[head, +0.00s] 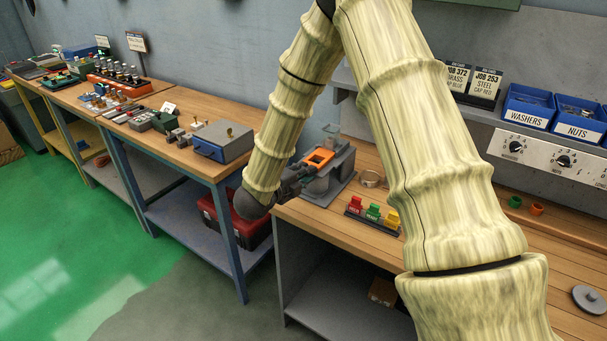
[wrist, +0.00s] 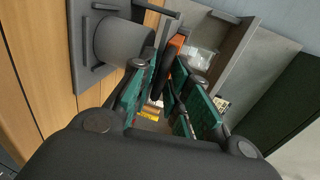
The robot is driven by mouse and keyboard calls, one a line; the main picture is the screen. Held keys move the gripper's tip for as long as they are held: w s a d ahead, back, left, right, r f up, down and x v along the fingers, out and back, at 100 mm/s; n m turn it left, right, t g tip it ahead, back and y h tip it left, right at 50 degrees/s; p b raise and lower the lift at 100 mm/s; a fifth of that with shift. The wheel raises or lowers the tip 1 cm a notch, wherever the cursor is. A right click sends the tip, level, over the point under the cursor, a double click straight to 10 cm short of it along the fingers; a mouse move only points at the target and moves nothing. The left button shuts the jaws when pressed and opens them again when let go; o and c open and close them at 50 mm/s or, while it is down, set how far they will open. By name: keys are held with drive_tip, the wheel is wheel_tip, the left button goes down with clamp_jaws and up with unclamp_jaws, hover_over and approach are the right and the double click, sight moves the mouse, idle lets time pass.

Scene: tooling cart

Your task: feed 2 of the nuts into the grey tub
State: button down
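The blue nuts bin (head: 577,130) is labelled NUTS and stands on the shelf at the right; small grey pieces show inside. A grey round body (wrist: 122,42) on a grey base plate shows beside my gripper in the wrist view; I cannot tell if it is the grey tub. My gripper (head: 296,176) is at the grey unit with an orange frame (head: 319,157) near the bench's left end. In the wrist view its green-padded fingers (wrist: 168,80) stand apart, with a dark piece and orange piece between or behind them. I cannot tell whether they grip it. No nut shows there.
A washers bin (head: 527,106) stands beside the nuts bin. A grey round lid (head: 590,298) lies at the bench's right. My arm hides part of the bench.

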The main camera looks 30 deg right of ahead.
drive_tip(key=shift+s+a+f, duration=0.1)
drive_tip(key=shift+a+f, duration=0.05)
drive_tip(key=shift+s+a+f+b, duration=0.2)
drive_tip(key=shift+a+b, duration=0.15)
drive_tip(key=shift+b, duration=0.4)
drive_tip(key=shift+s+a, duration=0.1)
drive_tip(key=shift+a, duration=0.05)
drive_tip(key=c, duration=1.6)
unclamp_jaws()
drive_tip(key=shift+o, duration=0.2)
drive_tip(key=shift+r, duration=0.25)
drive_tip(key=v, duration=1.1)
drive_tip(key=shift+a, duration=0.35)
